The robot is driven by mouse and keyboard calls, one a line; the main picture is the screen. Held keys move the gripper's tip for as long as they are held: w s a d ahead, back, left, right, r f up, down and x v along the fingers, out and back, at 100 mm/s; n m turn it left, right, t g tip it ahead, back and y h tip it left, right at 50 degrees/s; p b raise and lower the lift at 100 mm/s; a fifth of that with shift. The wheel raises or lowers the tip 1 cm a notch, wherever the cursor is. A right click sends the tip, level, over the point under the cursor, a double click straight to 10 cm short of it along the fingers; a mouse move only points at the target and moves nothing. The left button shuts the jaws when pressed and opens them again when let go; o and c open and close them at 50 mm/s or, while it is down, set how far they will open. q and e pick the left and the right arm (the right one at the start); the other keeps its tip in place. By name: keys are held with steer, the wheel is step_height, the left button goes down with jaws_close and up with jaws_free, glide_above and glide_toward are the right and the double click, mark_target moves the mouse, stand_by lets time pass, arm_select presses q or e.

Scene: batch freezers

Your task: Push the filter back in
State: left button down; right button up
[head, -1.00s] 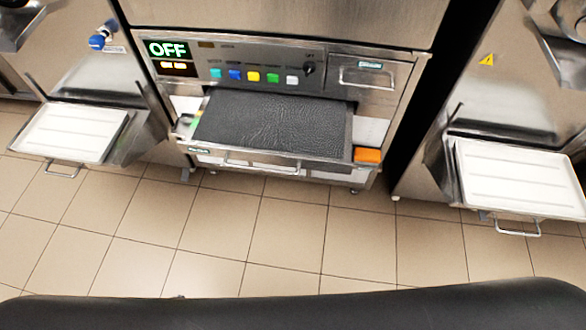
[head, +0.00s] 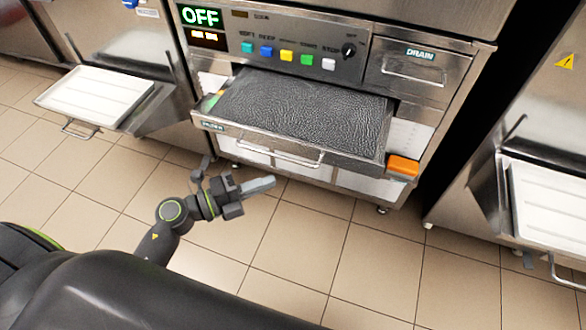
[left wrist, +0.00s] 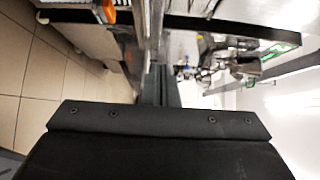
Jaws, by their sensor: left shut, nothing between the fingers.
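The filter (head: 300,112) is a dark, textured panel in a metal drawer that stands pulled out of the middle machine. The drawer's front (head: 270,141) carries a bar handle (head: 282,155). My left gripper (head: 262,186) is shut and empty, below and in front of the drawer front, apart from the handle. In the left wrist view its dark fingers (left wrist: 158,88) point ahead, and the filter cannot be made out there. My right gripper is not in view.
An orange block (head: 403,167) sits at the drawer's right corner. Above are a control panel (head: 270,45) reading OFF and a drain drawer (head: 418,72). White trays stick out at left (head: 97,96) and right (head: 548,200). The tiled floor (head: 300,240) in front is clear.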

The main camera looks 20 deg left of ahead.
mark_target(323, 150)
arm_select(q)
steer(key=shift+w+a+x, duration=0.35)
steer(key=shift+x, duration=1.7)
steer(key=shift+w+a+x, duration=0.35)
steer(key=shift+w+x, duration=0.05)
steer(key=shift+x, duration=1.6)
steer(key=shift+w+a+x, duration=0.35)
steer(key=shift+x, duration=1.7)
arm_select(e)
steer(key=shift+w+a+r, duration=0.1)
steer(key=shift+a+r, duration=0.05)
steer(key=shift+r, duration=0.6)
